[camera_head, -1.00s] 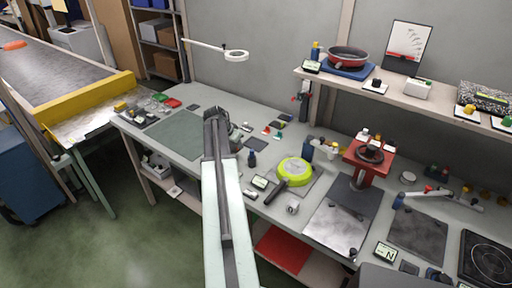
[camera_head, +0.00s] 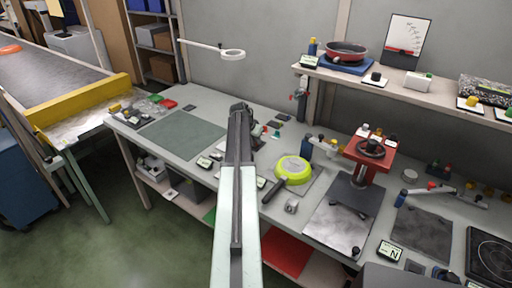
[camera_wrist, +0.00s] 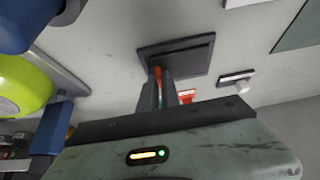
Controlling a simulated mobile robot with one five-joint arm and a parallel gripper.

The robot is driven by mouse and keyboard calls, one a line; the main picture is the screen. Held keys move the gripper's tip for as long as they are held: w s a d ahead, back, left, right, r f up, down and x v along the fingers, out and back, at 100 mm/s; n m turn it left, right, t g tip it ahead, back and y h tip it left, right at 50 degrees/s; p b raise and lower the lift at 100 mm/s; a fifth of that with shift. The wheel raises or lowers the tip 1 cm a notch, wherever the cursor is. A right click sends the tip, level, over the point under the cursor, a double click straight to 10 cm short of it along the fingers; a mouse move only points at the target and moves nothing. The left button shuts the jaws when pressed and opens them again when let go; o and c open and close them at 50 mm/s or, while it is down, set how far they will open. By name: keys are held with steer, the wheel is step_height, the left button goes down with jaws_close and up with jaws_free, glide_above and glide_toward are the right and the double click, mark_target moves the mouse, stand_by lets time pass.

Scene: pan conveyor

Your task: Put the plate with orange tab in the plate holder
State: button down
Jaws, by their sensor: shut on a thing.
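My gripper (camera_wrist: 160,92) is low in the wrist view, its dark fingers shut on a thin piece with an orange strip, taken as the plate's orange tab (camera_wrist: 158,72). The rest of that plate is hard to make out. A dark square piece (camera_wrist: 178,58) lies just beyond the fingertips; I cannot tell whether it is the plate holder or touches the held piece. In the head view my gripper (camera_head: 243,112) is over the back of the bench, and its fingertips are too small to read.
A lime-green pan (camera_head: 293,170) lies on the bench right of my arm; it also shows at left in the wrist view (camera_wrist: 20,85). A red press-like stand (camera_head: 370,150) is farther right. A green mat (camera_head: 182,136) lies left. A shelf (camera_head: 400,88) overhangs the back right.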

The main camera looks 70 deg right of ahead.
steer(key=shift+r, duration=0.1)
steer(key=c, duration=1.6)
jaws_free()
steer(key=shift+r+p, duration=0.25)
steer(key=shift+p, duration=0.15)
steer(key=p+v, duration=1)
steer(key=v, duration=0.1)
steer(key=shift+a+r, duration=0.2)
steer(key=shift+a, duration=0.05)
steer(key=shift+w, duration=0.1)
